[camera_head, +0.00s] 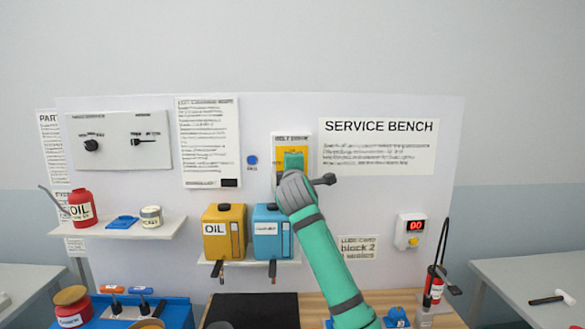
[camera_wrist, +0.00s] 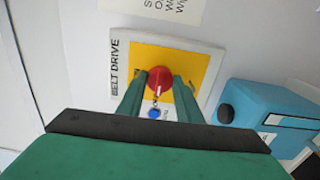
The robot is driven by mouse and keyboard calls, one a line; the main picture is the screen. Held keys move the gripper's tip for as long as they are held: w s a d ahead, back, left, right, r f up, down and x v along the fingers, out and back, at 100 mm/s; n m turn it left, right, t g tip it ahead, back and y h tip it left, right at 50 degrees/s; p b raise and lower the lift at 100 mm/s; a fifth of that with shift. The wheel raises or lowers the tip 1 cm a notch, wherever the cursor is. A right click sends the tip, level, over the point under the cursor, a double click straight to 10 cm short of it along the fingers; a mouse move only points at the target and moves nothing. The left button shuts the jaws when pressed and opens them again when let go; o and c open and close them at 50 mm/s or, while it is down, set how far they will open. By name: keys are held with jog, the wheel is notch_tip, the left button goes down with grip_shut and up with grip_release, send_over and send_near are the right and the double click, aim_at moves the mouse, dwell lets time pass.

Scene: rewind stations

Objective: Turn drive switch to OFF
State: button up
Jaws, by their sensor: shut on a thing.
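The belt drive panel (camera_wrist: 207,58) is a white plate with a yellow face and the label "BELT DRIVE" on the wall board. Its red switch knob (camera_wrist: 159,77) shows in the wrist view, between the two green fingers of my gripper (camera_wrist: 160,84). My gripper is shut on the knob. A small pale mark shows at the knob's lower edge, but I cannot read its setting. In the head view the panel (camera_head: 279,140) is partly covered by my gripper (camera_head: 293,160), and the knob is hidden there.
A blue button (camera_head: 252,160) is left of the panel. A yellow oil can (camera_head: 223,235) and a blue can (camera_head: 269,238) stand on a shelf below. The "SERVICE BENCH" sign (camera_head: 378,148) is at right.

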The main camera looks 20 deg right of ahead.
jog(key=shift+a+f, duration=0.1)
jog(key=shift+f, duration=0.05)
jog(key=o, duration=1)
jog(key=shift+o, duration=0.2)
